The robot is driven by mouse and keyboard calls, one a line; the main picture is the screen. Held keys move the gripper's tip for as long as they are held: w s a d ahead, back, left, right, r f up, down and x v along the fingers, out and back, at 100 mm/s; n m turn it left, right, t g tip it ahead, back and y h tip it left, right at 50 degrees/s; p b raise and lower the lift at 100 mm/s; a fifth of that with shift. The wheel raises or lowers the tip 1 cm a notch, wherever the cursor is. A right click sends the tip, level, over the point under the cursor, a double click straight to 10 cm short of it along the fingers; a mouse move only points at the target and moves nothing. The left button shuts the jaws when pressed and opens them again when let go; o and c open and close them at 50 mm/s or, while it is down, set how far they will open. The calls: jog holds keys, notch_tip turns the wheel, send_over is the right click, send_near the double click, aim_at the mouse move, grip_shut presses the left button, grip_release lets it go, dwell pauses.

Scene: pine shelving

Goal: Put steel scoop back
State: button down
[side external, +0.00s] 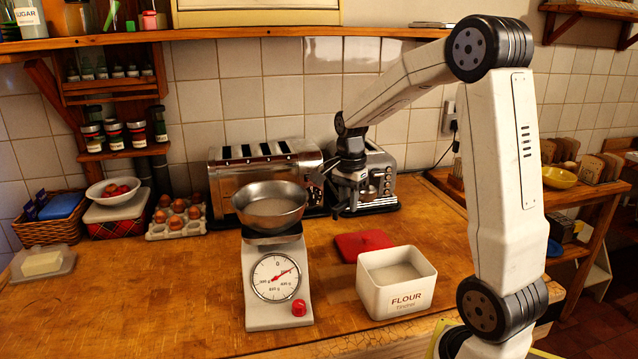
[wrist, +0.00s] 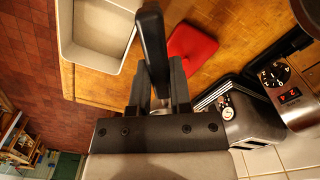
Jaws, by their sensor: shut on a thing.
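My gripper (side external: 345,195) hangs in front of the toasters, between the scale pan and the flour tin and above the counter. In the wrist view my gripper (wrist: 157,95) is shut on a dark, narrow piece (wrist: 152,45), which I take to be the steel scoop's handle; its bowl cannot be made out. The white flour tin (side external: 398,297) stands open on the counter with pale flour inside. It also shows in the wrist view (wrist: 66,45). Its red lid (side external: 364,244) lies flat behind it.
Two toasters (side external: 240,180) stand behind. Eggs (side external: 178,215), a bowl (side external: 113,192) and a basket (side external: 50,228) are at the left. The front left counter is mostly clear.

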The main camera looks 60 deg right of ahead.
aim_at(334, 281)
jog(key=shift+w+a+f+n, duration=0.15)
jog(key=shift+w+f+n, duration=0.3)
jog(key=shift+f+n, duration=2.25)
jog(key=shift+w+a+f+n, duration=0.15)
jog(key=shift+w+f+n, duration=0.55)
jog(key=shift+f, duration=3.55)
jog(key=shift+w+a+f+n, duration=0.15)
jog(key=shift+f+n, duration=1.95)
jog(key=shift+f, duration=1.4)
jog(key=shift+f, duration=0.15)
jog(key=c, duration=0.5)
grip_release()
jog(key=shift+c, duration=0.2)
notch_tip(334, 281, up, 12)
jog(key=shift+r, duration=0.2)
